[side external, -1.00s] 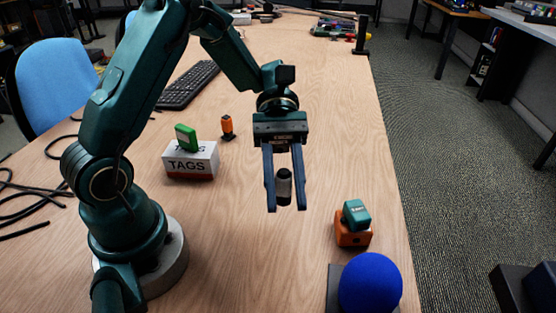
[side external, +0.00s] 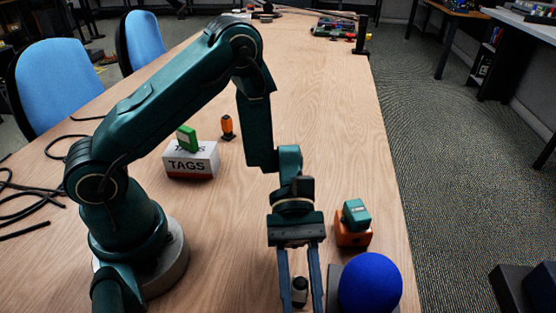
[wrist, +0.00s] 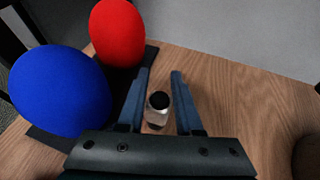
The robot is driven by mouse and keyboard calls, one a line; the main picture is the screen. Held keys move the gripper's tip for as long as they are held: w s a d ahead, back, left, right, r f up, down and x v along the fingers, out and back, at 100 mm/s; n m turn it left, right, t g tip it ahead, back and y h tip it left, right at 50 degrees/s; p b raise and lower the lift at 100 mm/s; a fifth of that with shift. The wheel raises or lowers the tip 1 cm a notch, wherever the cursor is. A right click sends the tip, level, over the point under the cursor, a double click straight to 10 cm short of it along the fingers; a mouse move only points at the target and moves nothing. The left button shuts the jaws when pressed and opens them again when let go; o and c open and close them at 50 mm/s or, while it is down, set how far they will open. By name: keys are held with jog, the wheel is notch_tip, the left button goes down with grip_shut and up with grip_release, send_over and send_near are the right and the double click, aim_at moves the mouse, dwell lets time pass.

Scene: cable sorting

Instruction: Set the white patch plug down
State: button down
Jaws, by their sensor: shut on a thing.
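The white patch plug (side external: 300,291) is a small, pale, upright cylinder with a black top. It sits between the fingers of my gripper (side external: 301,302), which is shut on it near the bottom edge of the side view. In the wrist view the plug (wrist: 156,116) shows its black round end and pale body between the two dark blue fingers of my gripper (wrist: 160,74). Wood tabletop shows around it. I cannot tell whether its base touches the table.
A blue foam ball (side external: 370,283) stands on a dark base just right of my gripper. A red ball (wrist: 117,32) shows beside it in the wrist view. An orange block (side external: 353,236) with a teal piece (side external: 356,214) on top stands behind. A TAGS box (side external: 192,163) is farther left.

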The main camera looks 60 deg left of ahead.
jog(key=shift+f, duration=0.3)
jog(key=shift+f, duration=0.1)
jog(key=c, duration=0.6)
grip_release()
